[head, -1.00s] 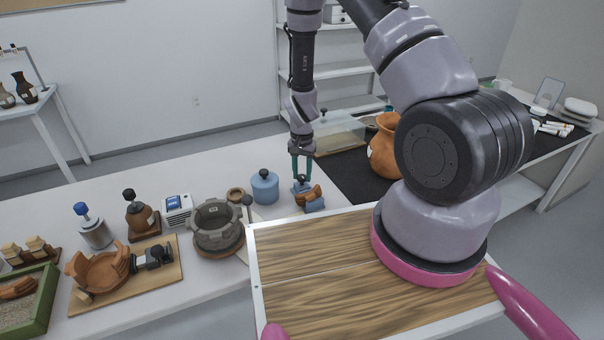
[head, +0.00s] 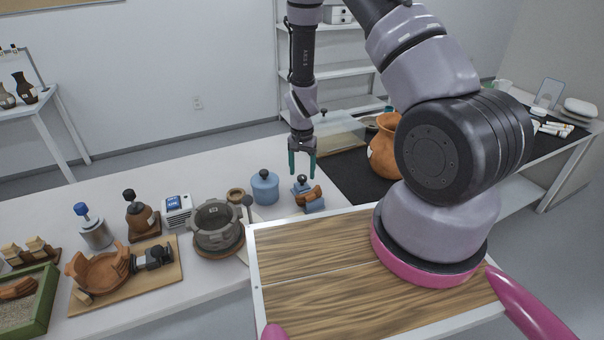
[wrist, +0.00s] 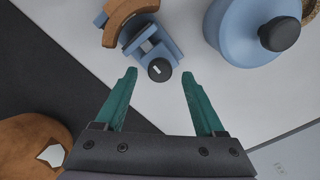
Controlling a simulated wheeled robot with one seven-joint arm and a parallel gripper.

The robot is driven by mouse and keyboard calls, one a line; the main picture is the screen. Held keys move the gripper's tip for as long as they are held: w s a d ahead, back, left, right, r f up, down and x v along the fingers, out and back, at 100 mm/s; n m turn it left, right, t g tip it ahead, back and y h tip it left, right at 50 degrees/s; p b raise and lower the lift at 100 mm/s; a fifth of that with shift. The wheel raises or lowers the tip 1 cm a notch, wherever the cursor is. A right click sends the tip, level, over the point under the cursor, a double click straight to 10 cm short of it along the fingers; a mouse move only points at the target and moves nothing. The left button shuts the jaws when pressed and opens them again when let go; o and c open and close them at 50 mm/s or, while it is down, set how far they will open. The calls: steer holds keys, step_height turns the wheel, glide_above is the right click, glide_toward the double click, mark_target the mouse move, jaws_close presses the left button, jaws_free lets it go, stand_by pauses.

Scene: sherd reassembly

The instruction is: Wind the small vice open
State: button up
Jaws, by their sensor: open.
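The small blue vice (head: 312,204) stands on the white table below my gripper, and it also shows at the top of the wrist view (wrist: 150,38). A curved terracotta sherd (head: 306,197) sits at its jaws; I cannot tell how tightly it is held. The vice's dark round knob (wrist: 159,69) with a white mark faces up. My gripper (head: 302,170) is open and empty above the vice. In the wrist view its teal fingertips (wrist: 159,72) lie on either side of the knob, apart from it.
A blue lidded jar (head: 265,188) stands just left of the vice. A terracotta vase (head: 384,150) on a black mat (head: 335,173) is to the right. A grey notched ring-shaped holder (head: 217,222) and a small bowl (head: 236,195) stand further left.

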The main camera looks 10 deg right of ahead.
step_height(320, 180, up, 9)
steer(key=shift+r, duration=0.15)
stand_by(0.4)
step_height(320, 180, up, 14)
steer(key=t+y, duration=0.1)
steer(key=t, duration=0.1)
glide_above(302, 176)
steer(key=s+d+r+t+y, duration=0.1)
steer(key=s+r, duration=0.2)
steer(key=r, duration=0.3)
steer(key=s+d+r, duration=0.2)
steer(key=r, duration=0.4)
steer(key=s+d+r+n+t, duration=0.2)
steer(key=s+r+t, duration=0.2)
steer(key=s+r, duration=1)
steer(key=s, duration=0.2)
steer(key=shift+s+d, duration=0.3)
steer(key=shift+d, duration=0.1)
stand_by(0.5)
